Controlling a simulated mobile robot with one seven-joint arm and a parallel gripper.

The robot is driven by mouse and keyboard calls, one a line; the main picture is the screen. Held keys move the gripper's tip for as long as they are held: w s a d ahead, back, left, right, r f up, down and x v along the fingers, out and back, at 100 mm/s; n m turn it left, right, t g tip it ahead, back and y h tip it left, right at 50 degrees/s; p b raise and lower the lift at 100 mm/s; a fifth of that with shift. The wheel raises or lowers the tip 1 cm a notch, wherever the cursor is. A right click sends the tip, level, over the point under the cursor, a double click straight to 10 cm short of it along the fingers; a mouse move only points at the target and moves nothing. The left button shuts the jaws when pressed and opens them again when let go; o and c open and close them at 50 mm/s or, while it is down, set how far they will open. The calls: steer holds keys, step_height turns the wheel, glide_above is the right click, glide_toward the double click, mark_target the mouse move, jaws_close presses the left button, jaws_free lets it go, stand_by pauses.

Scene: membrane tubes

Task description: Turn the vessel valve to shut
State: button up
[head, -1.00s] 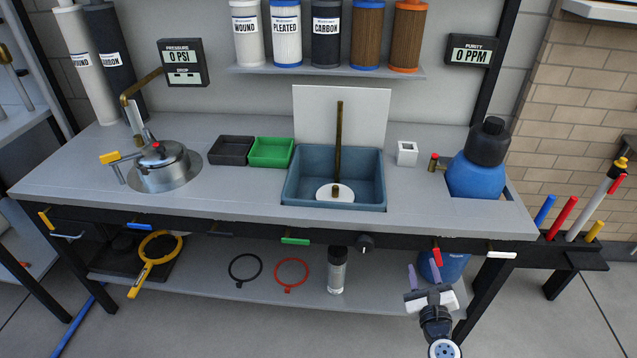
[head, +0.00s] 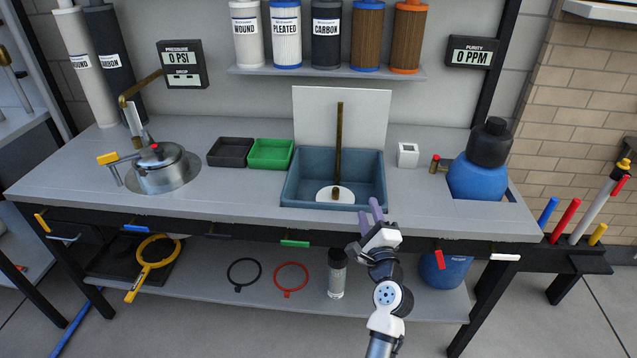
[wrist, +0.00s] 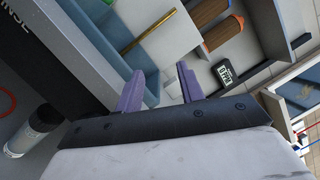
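My gripper (head: 370,214) is open and empty, with its two purple fingers apart in the wrist view (wrist: 156,80). No valve is marked as the vessel valve. A blue vessel (head: 476,180) with a black cap sits at the right end of the bench; a brass fitting with a red top (head: 435,160) is at its left side. A round silver vessel (head: 160,172) with a red knob and a yellow-tipped lever (head: 108,158) stands at the far left. My gripper is apart from both vessels.
The blue sink (head: 290,190) with an upright brass rod is just beyond my gripper. Black and green trays (head: 270,152) stand left of it, a white holder (head: 408,153) right. A bottle (head: 337,275) stands on the lower shelf.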

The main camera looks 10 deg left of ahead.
steer(key=a+r+n+t+y+b, duration=0.1)
steer(key=a+r+n+y, duration=0.2)
steer(key=a+r+n, duration=0.3)
steer(key=shift+s+a+r+n, duration=0.4)
steer(key=shift+a+r, duration=1.35)
steer(key=shift+a, duration=1.25)
steer(key=m+g+h, duration=0.2)
steer(key=m+h, duration=0.6)
steer(key=m, duration=1.1)
glide_toward(441, 262)
steer(key=w+p, duration=0.1)
steer(key=w, duration=0.9)
steer(key=shift+w+a+r, duration=0.1)
steer(key=shift+w, duration=0.2)
steer(key=shift+c, duration=0.2)
